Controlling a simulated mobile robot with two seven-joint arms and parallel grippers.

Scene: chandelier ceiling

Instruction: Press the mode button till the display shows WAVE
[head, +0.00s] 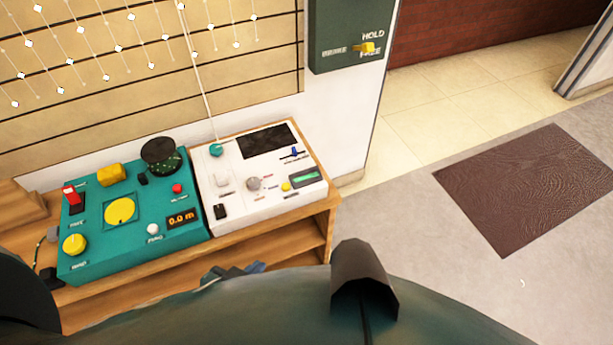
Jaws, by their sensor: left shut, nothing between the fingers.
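A white console (225,170) stands on the wooden stand. On its right part a small display (306,178) has a green face; its text is too small to read. A small yellow button (286,187) sits just left of this display, and a round grey knob (253,184) is further left. I cannot read which control is labelled mode. My left gripper (236,271) shows only in part, low in front of the consoles and apart from the buttons; it is shut and empty. My right gripper is not in view.
A teal console (100,250) with yellow buttons, a red lever and a display reading 0.0 m stands on the left. A thin white rod (200,75) rises from the white console's teal knob. A green wall box (340,55) hangs behind. The floor right is clear around a brown mat (530,185).

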